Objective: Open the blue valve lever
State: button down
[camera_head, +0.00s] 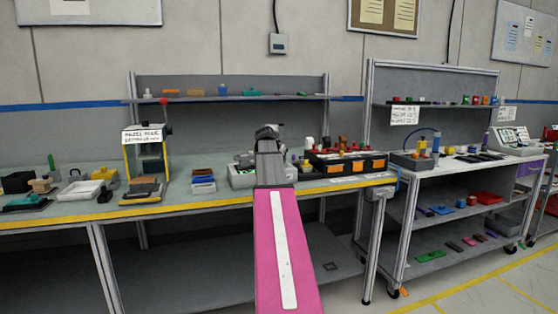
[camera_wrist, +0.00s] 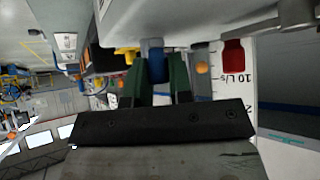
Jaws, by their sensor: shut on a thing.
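The blue valve lever (camera_wrist: 156,68) shows in the wrist view, upright between the two dark green fingers of my gripper (camera_wrist: 155,62). The fingers are shut on it, one on each side. The lever cannot be seen there, as my arm hides part of the module.
A red block (camera_wrist: 233,57) and an orange round part (camera_wrist: 202,68) are close to the right finger in the wrist view. In the head view, a black-and-orange case (camera_head: 345,165) stands right of the module and stacked trays (camera_head: 203,182) stand left.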

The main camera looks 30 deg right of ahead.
aim_at(286, 164)
jog(key=n+t, duration=0.1)
jog(key=s+n+y, duration=0.1)
jog(key=n, duration=0.1)
jog(key=shift+s+d+t, duration=0.1)
jog(key=shift+d+t, duration=0.1)
jog(key=shift+t, duration=0.2)
jog(key=n+y, duration=0.1)
jog(key=n+t, duration=0.1)
jog(key=s+n+y, duration=0.1)
jog(key=shift+d+n+t+y, duration=0.3)
jog(key=shift+d+t, duration=0.1)
jog(key=n+y, duration=0.1)
jog(key=d+n+y, duration=0.1)
jog(key=n+t+y, duration=0.1)
jog(key=n, duration=0.1)
jog(key=shift+s+d, duration=0.15)
jog(key=shift+s, duration=0.2)
jog(key=shift+s+d+n+y, duration=0.1)
jog(key=shift+d+n+y, duration=0.25)
jog(key=shift+n+y, duration=0.7)
jog(key=shift+n, duration=0.25)
jog(key=c, duration=1)
grip_release()
jog(key=shift+s+r, duration=0.1)
jog(key=shift+s, duration=0.05)
